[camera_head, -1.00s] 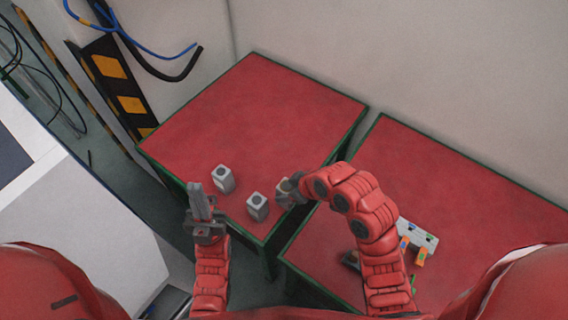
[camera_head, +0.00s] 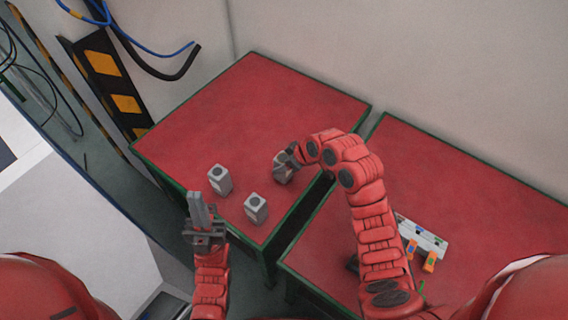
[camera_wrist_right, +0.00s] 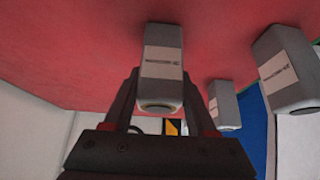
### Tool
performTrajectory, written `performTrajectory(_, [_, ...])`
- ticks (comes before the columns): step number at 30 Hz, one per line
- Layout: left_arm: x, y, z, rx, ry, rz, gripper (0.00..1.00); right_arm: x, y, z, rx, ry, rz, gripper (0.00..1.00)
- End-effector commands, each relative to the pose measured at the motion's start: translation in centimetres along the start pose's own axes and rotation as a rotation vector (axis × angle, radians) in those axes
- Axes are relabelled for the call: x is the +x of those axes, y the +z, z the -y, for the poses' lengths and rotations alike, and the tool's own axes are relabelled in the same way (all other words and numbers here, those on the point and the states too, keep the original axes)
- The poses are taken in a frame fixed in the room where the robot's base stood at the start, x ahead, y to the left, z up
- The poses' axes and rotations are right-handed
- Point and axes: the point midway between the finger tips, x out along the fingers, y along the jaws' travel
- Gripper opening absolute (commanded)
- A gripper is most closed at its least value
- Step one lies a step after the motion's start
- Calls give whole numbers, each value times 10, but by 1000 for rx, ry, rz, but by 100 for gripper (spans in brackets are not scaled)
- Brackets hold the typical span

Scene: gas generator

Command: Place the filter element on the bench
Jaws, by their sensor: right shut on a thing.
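My right gripper (camera_head: 290,158) is shut on a grey filter element (camera_head: 281,172) over the right edge area of the left red bench (camera_head: 255,105). In the right wrist view the held filter element (camera_wrist_right: 163,50) shows a pale label and a round dark end between the fingers. I cannot tell whether it touches the bench. Two similar grey elements stand on the bench: one on the left (camera_head: 220,179) and one near the front corner (camera_head: 256,208). My left gripper (camera_head: 196,196) looks shut and empty, in front of the bench's left front edge.
A second red bench (camera_head: 470,190) stands to the right, across a narrow gap, with a grey part carrying coloured pieces (camera_head: 422,238). A wall rises behind. Blue and black hoses (camera_head: 180,66) hang at the upper left. The back of the left bench is clear.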

Motion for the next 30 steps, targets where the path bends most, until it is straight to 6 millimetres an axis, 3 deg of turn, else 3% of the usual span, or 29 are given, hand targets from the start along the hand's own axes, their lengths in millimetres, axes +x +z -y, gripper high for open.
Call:
performTrajectory(7, [-4, 1, 0, 0, 0, 0, 0, 3, 1, 0, 0, 0, -1, 0])
performTrajectory(8, [-4, 1, 0, 0, 0, 0, 0, 2, 1, 0, 0, 0, -1, 59])
performTrajectory(13, [-2, 0, 0, 0, 0, 0, 0, 2, 1, 0, 0, 0, -1, 87])
performTrajectory(25, [-1, 0, 0, 0, 0, 0, 0, -5, -1, -1, 0, 1, -2, 87])
performTrajectory(30, [-9, 2, 0, 0, 0, 0, 0, -33, 0, -2, -1, 5, -4, 87])
